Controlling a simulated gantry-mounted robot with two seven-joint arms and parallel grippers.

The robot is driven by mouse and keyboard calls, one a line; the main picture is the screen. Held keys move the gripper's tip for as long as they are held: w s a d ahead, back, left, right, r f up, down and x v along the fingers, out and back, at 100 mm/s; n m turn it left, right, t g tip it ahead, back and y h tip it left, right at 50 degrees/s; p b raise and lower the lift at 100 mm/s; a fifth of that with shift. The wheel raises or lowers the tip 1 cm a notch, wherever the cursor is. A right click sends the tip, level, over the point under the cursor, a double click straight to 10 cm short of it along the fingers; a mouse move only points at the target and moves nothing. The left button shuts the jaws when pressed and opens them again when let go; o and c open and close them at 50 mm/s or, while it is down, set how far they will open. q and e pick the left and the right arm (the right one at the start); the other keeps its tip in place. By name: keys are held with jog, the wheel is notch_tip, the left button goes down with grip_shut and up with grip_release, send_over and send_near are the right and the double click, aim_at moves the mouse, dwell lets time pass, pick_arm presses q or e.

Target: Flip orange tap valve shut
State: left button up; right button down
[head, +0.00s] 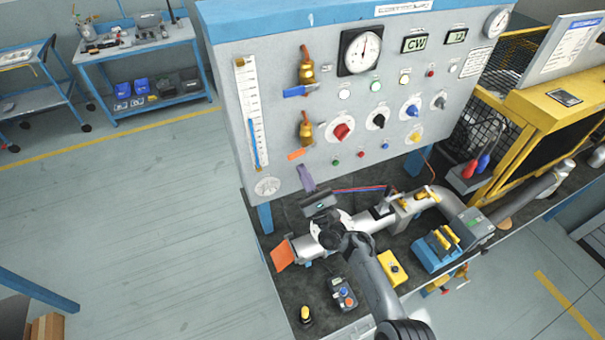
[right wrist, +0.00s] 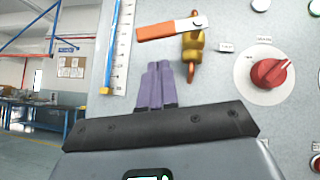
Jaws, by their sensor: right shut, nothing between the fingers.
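The orange tap handle (head: 296,154) is on the lower brass valve (head: 305,131) on the grey panel. In the right wrist view the orange handle (right wrist: 172,27) points left, roughly level, from the brass body (right wrist: 193,45). My right gripper (head: 303,171) is below the handle, in front of the panel. Its purple fingers (right wrist: 158,68) are shut together and empty, pointing up, a little below and left of the brass body. They look apart from the handle. My left gripper is in neither view.
A blue-handled valve (head: 300,91) sits above the orange one. A vertical scale (head: 252,112) is to the left and a red knob (head: 342,131) to the right. Metal piping (head: 425,205) and a yellow box (head: 393,268) occupy the dark bench below.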

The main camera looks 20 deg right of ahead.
pick_arm(q)
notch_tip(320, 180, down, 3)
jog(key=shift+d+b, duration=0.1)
jog(key=shift+b, duration=0.85)
pick_arm(e)
jog(key=v, duration=1.1)
jog(key=shift+w+d+f, duration=0.2)
jog(key=shift+w+f, duration=0.05)
jog(key=shift+w, duration=0.1)
